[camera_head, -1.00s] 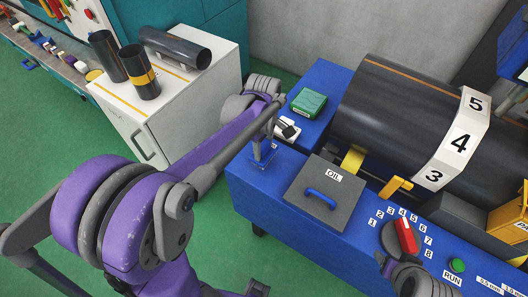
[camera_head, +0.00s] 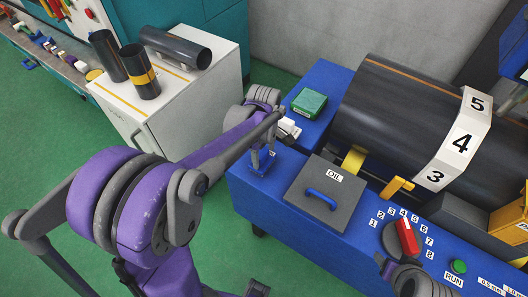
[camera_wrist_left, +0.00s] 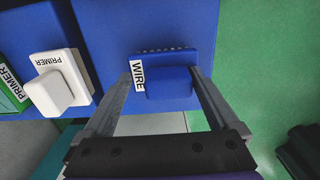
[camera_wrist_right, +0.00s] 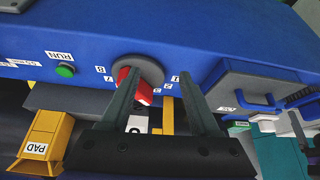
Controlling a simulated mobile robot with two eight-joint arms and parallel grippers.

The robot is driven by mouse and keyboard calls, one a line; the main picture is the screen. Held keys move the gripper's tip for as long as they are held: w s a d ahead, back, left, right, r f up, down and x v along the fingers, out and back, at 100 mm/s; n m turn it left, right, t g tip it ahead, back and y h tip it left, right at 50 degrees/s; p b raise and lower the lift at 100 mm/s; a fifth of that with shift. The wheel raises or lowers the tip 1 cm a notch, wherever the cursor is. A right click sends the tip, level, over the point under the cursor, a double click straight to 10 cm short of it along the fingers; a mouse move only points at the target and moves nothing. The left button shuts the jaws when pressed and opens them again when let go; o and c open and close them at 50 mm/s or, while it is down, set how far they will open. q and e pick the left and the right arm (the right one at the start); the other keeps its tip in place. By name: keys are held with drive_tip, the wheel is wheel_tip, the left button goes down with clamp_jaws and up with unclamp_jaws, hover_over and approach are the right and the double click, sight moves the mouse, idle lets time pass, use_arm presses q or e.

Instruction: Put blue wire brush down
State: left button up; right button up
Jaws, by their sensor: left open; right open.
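The blue wire brush (camera_wrist_left: 168,82), with a white WIRE label, rests on the blue bench top near its edge. In the head view it shows small at the bench's left corner (camera_head: 262,166). My left gripper (camera_wrist_left: 163,72) is open, its fingers on either side of the brush's block with visible space on both sides. In the head view this gripper (camera_head: 263,158) is over the brush. My right gripper (camera_wrist_right: 152,82) is open in front of the red dial handle (camera_wrist_right: 132,85); its fingertips are mostly out of the head view.
A white PRIMER block (camera_wrist_left: 60,82) and a green PRIMER box (camera_head: 309,102) are beside the brush. The grey OIL lid (camera_head: 322,196) is to its right. A large dark cylinder (camera_head: 400,115) lies behind. A white cabinet (camera_head: 180,95) bears several dark tubes.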

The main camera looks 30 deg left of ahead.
sight(264, 151)
use_arm(q)
drive_tip(key=shift+r, duration=0.55)
wheel_tip(264, 151, up, 11)
drive_tip(key=p, duration=0.1)
drive_tip(key=s+d+f+m+t, duration=0.2)
drive_tip(key=s+d+f+m, duration=0.1)
drive_tip(key=s+m, duration=0.4)
drive_tip(key=s+d+f+m+t, duration=0.3)
drive_tip(key=s+m, duration=0.4)
drive_tip(key=m, duration=0.3)
drive_tip(key=shift+d+f+t, duration=0.3)
drive_tip(key=shift+d+f, duration=0.1)
drive_tip(key=shift+f, duration=0.1)
